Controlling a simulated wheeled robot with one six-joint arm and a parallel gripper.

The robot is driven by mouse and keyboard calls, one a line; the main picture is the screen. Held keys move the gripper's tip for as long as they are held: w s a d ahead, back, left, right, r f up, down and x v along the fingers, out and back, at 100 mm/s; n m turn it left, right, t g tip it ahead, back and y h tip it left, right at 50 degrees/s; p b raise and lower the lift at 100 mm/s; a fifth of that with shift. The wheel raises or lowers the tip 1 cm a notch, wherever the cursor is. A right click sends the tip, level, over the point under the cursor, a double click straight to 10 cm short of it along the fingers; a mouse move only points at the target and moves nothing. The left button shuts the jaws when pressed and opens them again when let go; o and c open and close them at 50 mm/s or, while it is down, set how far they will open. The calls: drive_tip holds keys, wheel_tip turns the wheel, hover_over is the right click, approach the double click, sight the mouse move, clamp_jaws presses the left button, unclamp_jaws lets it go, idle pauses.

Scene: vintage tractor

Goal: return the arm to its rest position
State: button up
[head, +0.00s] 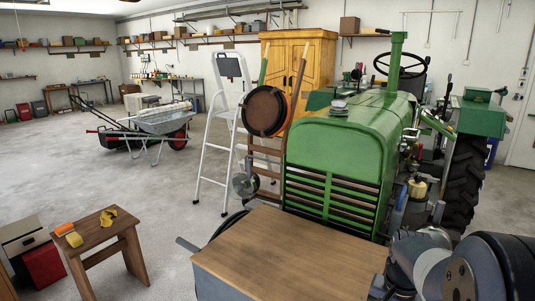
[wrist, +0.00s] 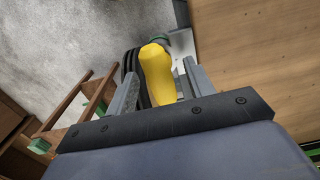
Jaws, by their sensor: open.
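My gripper (wrist: 160,72) is open in the wrist view, with one grey finger on each side of the picture's middle. A yellow rounded thing (wrist: 157,76) shows between the fingers, with a grey-green end at its top. Gaps show beside it, and I cannot tell how far it is from the fingers. In the head view my arm enters at the bottom right, in front of the tractor (head: 335,150). The gripper's fingers cannot be made out there.
A wooden top (head: 290,250) stands in front of the tractor; a wooden surface (wrist: 250,60) fills the wrist view's right. A small wooden stool (head: 100,230) with an orange and yellow thing is at left. A white stepladder (head: 215,140) and wheelbarrow (head: 160,122) stand behind. Floor is clear at mid-left.

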drive_tip(key=shift+f, duration=0.15)
drive_tip(key=shift+f+b, duration=0.25)
drive_tip(key=shift+b, duration=0.15)
wheel_tip(320, 180, up, 11)
drive_tip(key=shift+p, duration=0.45)
wheel_tip(320, 180, down, 11)
drive_tip(key=shift+f+b, duration=0.1)
drive_tip(key=shift+b, duration=0.3)
wheel_tip(320, 180, up, 7)
drive_tip(key=p, duration=0.5)
